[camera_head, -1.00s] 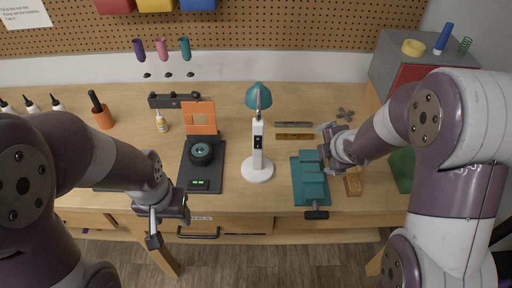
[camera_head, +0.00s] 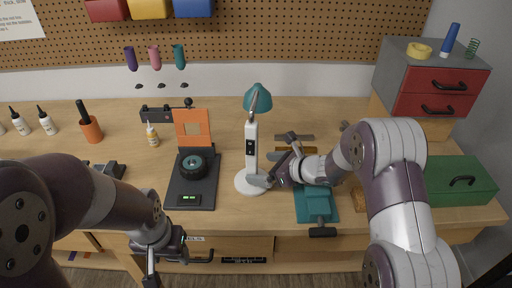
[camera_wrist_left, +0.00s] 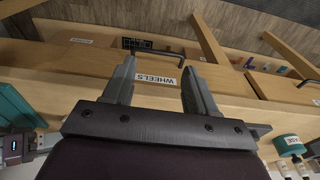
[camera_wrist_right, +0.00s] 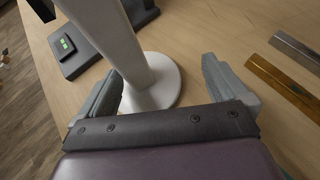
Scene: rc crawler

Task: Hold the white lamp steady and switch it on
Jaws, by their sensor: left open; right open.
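The white lamp (camera_head: 251,160) stands upright on the workbench, with a round white base and a teal shade (camera_head: 257,98). A dark panel (camera_head: 251,146) is on the front of its stem. My right gripper (camera_head: 274,161) is open at the right of the lamp, low near the base. In the right wrist view the lamp stem (camera_wrist_right: 122,50) rises between the open fingers, closer to the left one; I cannot tell if they touch. My left gripper (camera_head: 168,262) is open and empty at the bench's front edge, before a drawer labelled WHEELS (camera_wrist_left: 156,79).
A black stand (camera_head: 190,192) with a wheel and orange plate is left of the lamp. A teal vise-like block (camera_head: 316,203) lies below my right arm. Metal and brass bars (camera_head: 294,137) lie behind it. A green toolbox (camera_head: 455,180) and red-drawer cabinet (camera_head: 440,90) stand right.

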